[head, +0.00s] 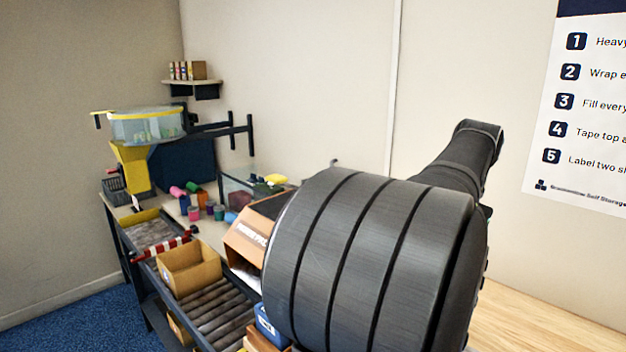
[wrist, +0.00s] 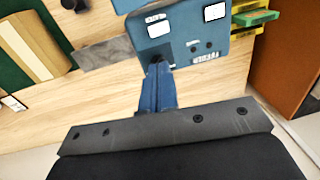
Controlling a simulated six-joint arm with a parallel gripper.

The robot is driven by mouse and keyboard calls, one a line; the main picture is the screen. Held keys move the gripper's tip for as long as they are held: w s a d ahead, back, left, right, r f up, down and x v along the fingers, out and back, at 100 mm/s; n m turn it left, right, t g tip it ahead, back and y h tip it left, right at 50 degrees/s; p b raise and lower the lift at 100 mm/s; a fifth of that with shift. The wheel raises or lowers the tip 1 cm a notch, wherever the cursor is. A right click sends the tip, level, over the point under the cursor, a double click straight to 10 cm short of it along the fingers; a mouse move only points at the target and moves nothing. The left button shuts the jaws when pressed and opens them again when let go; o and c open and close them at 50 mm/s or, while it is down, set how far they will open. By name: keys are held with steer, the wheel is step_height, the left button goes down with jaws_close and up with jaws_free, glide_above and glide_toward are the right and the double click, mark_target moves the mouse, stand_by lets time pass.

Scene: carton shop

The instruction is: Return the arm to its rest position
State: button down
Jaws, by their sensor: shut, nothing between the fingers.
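My gripper (wrist: 158,70) shows in the wrist view as two blue fingers closed together, with nothing between them. The fingers point at a blue device (wrist: 185,35) with white labels, on or over a pale wooden surface (wrist: 110,90). I cannot tell whether the fingertips touch it. In the head view my dark arm fills the lower right and my gripper is hidden.
In the head view an open carton (head: 188,268) sits on a roller conveyor (head: 215,312) at the left. A clear hopper (head: 147,126) stands behind it. In the wrist view a cardboard piece (wrist: 28,45) lies at left and green boxes (wrist: 254,14) at upper right.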

steer(key=shift+s+d+f, duration=0.1)
steer(key=shift+s+f, duration=0.1)
steer(key=shift+f, duration=0.15)
stand_by(0.4)
steer(key=shift+g+h, duration=0.5)
steer(key=f, duration=0.5)
steer(key=w+a+f, duration=0.1)
steer(key=f, duration=0.3)
steer(key=w+a+f, duration=0.1)
steer(key=f, duration=0.4)
steer(key=shift+w+a+f, duration=0.25)
steer(key=shift+f, duration=0.1)
steer(key=shift+r, duration=0.1)
